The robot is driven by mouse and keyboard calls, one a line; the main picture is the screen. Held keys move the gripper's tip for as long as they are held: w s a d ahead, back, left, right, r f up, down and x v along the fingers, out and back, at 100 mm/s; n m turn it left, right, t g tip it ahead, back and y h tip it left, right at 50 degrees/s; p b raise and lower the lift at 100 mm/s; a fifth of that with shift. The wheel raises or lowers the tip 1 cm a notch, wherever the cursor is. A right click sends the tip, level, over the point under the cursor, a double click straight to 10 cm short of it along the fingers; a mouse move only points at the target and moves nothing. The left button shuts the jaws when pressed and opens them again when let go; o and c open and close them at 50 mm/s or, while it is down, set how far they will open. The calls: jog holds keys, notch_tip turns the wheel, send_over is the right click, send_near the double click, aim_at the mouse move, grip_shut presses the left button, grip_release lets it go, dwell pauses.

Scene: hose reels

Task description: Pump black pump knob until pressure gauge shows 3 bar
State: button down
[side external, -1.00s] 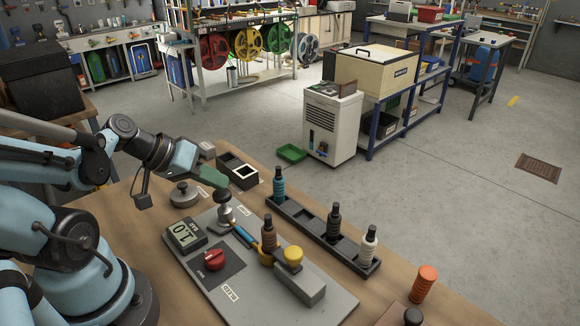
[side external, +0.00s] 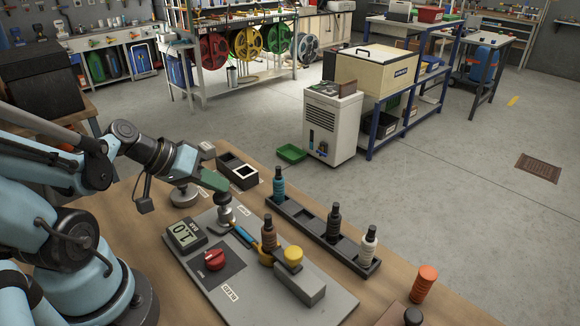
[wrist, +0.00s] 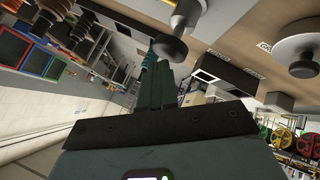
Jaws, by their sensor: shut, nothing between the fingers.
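The black pump knob (side external: 224,198) sits on a silver pump stem on the grey panel (side external: 325,309). In the wrist view the knob (wrist: 170,48) is a dark disc on a pale shaft, close beside my fingertips. My gripper (side external: 224,187) is shut and empty, with its green fingers pointing down at the knob's top. It is at or just above the knob; I cannot tell whether they touch. The closed fingers also show in the wrist view (wrist: 152,75). The pressure gauge (side external: 185,234) at the panel's left appears to read 1.0.
On the panel are a red knob (side external: 214,259), a yellow knob (side external: 293,256) and a blue-handled part (side external: 244,236). A dark tray (side external: 313,229) with several bottles stands behind. A round metal weight-like piece (side external: 184,195) and a black box (side external: 237,171) stand near my gripper.

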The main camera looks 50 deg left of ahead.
aim_at(217, 195)
jog(key=shift+f, duration=0.8)
dwell(0.8)
jog(key=shift+r, duration=1.7)
jog(key=shift+r, duration=2.5)
dwell(0.7)
notch_tip(217, 195, up, 4)
jog(key=shift+f, duration=0.1)
dwell(0.4)
